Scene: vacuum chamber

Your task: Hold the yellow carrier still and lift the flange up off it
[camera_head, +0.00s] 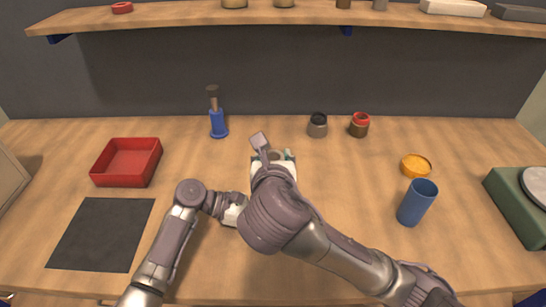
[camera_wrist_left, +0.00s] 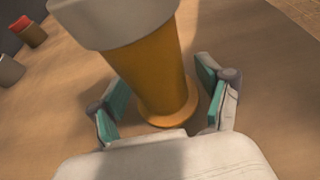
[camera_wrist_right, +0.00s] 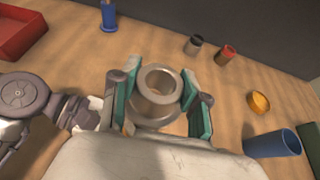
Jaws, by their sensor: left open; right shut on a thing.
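The yellow carrier (camera_wrist_left: 150,72) stands upright on the table in the left wrist view, with a wide round foot. The grey flange (camera_wrist_left: 112,24) is at its top, and I see no gap between them. In the right wrist view the flange (camera_wrist_right: 146,108) is a ring with a central hole. My right gripper (camera_wrist_right: 160,104) is shut on it, one pad at each side. My left gripper (camera_wrist_left: 162,92) is open, its teal pads on either side of the carrier's lower part, apart from it. In the head view my right arm hides the carrier and the left fingers.
A red tray (camera_head: 106,165) and black mat (camera_head: 82,234) lie left. A blue stand (camera_head: 218,124) and two small jars (camera_head: 317,130) (camera_head: 358,129) are behind. An orange dish (camera_head: 416,158), blue cup (camera_head: 416,207) and green box (camera_head: 515,215) stand right. The table's front right is clear.

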